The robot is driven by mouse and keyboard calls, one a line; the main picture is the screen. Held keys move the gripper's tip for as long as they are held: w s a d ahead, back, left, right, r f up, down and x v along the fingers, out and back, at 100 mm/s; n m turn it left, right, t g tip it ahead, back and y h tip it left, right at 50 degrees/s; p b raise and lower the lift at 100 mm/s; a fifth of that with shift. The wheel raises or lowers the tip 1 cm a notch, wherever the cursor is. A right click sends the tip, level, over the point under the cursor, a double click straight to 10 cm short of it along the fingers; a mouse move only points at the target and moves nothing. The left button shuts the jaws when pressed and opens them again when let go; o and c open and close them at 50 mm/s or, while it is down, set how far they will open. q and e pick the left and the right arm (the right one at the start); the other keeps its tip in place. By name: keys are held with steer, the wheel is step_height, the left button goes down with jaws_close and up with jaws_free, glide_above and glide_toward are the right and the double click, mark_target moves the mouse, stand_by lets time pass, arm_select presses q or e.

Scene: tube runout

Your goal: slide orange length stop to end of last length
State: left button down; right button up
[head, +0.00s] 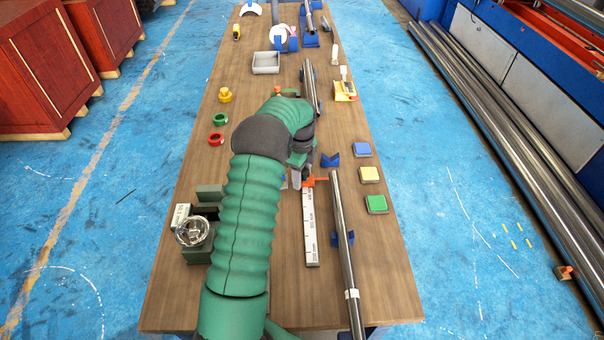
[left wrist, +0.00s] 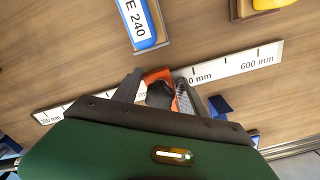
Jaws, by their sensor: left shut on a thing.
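The orange length stop (head: 310,182) sits at the far end of the visible part of the white ruler (head: 311,230). In the left wrist view the orange stop (left wrist: 157,76) is between my fingers, near a mark ending in "00 mm" and short of the "600 mm" mark on the ruler (left wrist: 235,66). My left gripper (head: 299,177) is shut on the stop; its fingers also show in the left wrist view (left wrist: 160,94). A long steel tube (head: 346,262) lies right of the ruler. Its far end is close beside the stop; I cannot tell whether they touch. My forearm hides part of the bench.
A second tube (head: 310,82) lies farther up the bench. Blue V-blocks (head: 331,160) and blue, yellow and green pads (head: 376,203) are on the right.

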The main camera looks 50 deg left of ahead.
arm_select(q)
steer(key=shift+d, duration=0.1)
steer(key=c, duration=0.7)
jaws_free()
steer(key=shift+o, duration=0.2)
steer(key=shift+r, duration=0.15)
step_height(320, 180, up, 16)
steer(key=shift+r+p, duration=0.25)
steer(key=shift+p, duration=0.2)
